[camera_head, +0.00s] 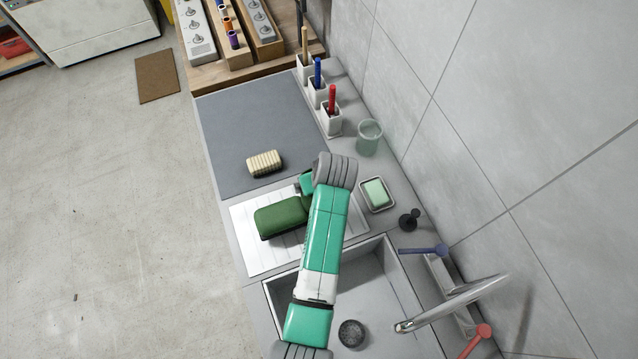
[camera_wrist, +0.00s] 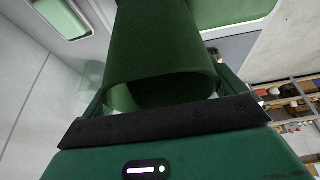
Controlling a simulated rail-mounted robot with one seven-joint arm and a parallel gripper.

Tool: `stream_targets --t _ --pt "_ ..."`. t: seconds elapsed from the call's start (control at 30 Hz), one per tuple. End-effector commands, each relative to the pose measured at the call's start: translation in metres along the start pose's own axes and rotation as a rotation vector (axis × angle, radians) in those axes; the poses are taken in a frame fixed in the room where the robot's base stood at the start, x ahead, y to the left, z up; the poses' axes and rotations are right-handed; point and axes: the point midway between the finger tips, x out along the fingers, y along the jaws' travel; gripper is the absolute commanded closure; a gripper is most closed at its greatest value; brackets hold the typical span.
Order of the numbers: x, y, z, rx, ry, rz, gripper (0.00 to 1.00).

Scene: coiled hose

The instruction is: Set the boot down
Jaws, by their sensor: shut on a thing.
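The green boot (camera_head: 282,217) lies on its side in the head view, over the white ribbed drainboard (camera_head: 250,255). A dark shadow shows along its lower edge; I cannot tell whether it touches the board. In the wrist view the boot's shaft (camera_wrist: 160,50) fills the upper middle, with its open end facing the camera. My gripper (camera_wrist: 165,92) is shut on the shaft, one finger at each side. In the head view my arm hides most of the gripper and the right end of the boot.
A sink (camera_head: 385,300) with a curved tap (camera_head: 450,305) lies in front of the drainboard. A striped brush or sponge (camera_head: 265,163) sits on the grey mat (camera_head: 250,120) behind. A soap dish (camera_head: 377,194), a glass (camera_head: 369,138) and a black stopper (camera_head: 409,220) stand along the wall.

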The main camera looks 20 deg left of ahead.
Motion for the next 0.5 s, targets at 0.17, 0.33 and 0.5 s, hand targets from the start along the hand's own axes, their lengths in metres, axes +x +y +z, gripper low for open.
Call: stream_targets --t 0.17,0.33,0.5 --pt "0.015 -0.001 0.006 0.0 -0.001 -0.001 0.57" --pt "0.024 -0.001 0.01 -0.001 0.0 -0.001 0.57" --pt "0.025 -0.001 0.011 -0.001 0.0 0.0 0.57"
